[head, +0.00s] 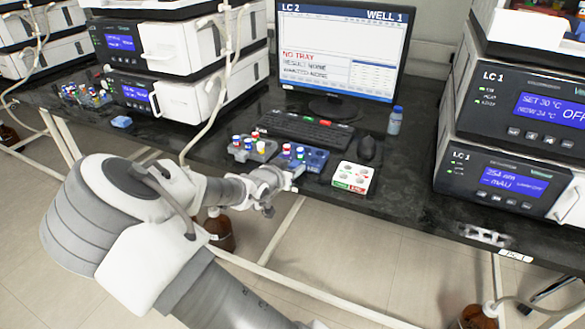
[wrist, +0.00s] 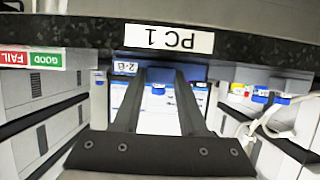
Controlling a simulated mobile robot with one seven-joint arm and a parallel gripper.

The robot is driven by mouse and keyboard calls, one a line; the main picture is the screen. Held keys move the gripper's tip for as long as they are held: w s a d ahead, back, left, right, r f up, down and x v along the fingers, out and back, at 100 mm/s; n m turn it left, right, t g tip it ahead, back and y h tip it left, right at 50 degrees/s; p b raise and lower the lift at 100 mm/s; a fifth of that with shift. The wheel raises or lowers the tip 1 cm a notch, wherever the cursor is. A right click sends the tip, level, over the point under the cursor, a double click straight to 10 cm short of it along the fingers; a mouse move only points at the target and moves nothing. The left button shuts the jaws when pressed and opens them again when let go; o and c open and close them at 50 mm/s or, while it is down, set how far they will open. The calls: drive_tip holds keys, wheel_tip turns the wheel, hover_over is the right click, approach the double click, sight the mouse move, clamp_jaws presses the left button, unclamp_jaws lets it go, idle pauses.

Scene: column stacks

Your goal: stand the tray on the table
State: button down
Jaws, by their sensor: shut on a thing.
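The tray (head: 314,160) is a blue block holding several vials with red, white and blue caps, by the table's front edge. It also shows upside down in the wrist view (wrist: 190,70), with a "2-B" label. My gripper (head: 287,180) is shut on the tray's near side; its two dark fingers (wrist: 167,78) reach the blue body in the wrist view. The tray looks level and upright. I cannot tell whether its underside touches the dark table (head: 405,195). The fingers hide part of its front.
A grey rack of vials (head: 250,152) stands close left of the tray. A white box with green and red labels (head: 352,178) stands to the right. The keyboard (head: 303,131), monitor (head: 340,50), mouse (head: 367,148) and blue-capped bottle (head: 395,121) are behind. Instrument stacks flank both sides.

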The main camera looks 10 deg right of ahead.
drive_tip(key=shift+c, duration=2.2)
unclamp_jaws()
drive_tip(key=shift+f, duration=0.1)
